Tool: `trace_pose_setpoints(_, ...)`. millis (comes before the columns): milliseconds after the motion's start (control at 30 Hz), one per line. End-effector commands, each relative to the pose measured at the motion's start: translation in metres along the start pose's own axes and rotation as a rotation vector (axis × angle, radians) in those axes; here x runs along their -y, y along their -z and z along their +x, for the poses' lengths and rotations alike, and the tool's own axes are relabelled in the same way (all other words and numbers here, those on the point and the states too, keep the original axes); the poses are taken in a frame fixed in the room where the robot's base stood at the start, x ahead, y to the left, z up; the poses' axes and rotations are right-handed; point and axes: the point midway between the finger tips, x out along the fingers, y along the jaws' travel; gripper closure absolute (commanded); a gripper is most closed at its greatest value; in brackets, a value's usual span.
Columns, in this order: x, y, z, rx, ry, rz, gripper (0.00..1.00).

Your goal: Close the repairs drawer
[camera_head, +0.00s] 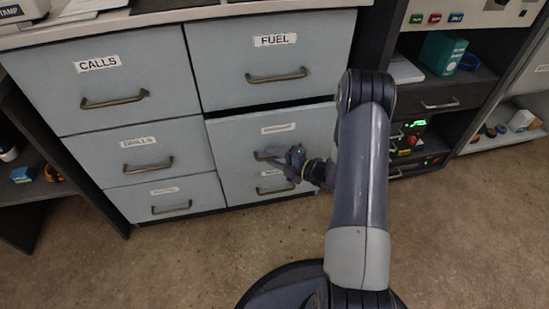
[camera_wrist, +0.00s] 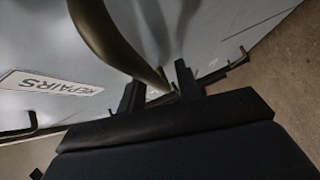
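A REPAIRS label (camera_wrist: 50,83) shows at the left of the wrist view, on a pale grey drawer front. In the head view, the middle drawer (camera_head: 232,148) of the right column stands slightly out, with a dark gap above it; its label (camera_head: 278,128) is too small to read. Its bar handle (camera_head: 266,155) is partly behind my gripper (camera_head: 293,158). In the wrist view my gripper (camera_wrist: 158,88) is open, with the end of a large bronze handle (camera_wrist: 112,42) close to and apparently between its fingers. I cannot tell whether they touch.
The FUEL drawer (camera_head: 274,60) above is flush, as are the CALLS drawer (camera_head: 110,90) and DRILLS drawer (camera_head: 140,150) at left. A lower right drawer (camera_head: 235,192) lies below my gripper. Dark shelving (camera_head: 455,97) stands at right. The floor (camera_head: 470,230) in front is clear.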

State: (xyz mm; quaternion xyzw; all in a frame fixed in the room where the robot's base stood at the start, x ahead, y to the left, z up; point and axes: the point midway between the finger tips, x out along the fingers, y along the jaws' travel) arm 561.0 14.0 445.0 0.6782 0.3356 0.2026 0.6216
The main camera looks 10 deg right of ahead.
Motion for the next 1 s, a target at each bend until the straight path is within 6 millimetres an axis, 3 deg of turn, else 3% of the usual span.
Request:
trace_pose_setpoints(133,-0.0001,0.0000,-0.0001,0.000,0.000,0.000,0.68)
trace_pose_setpoints(533,0.0001,0.0001,-0.0003,0.000,0.001,0.000,1.00)
trace_pose_setpoints(1000,0.0011,-0.0035,0.0032,-0.001,0.001,-0.002,1.00)
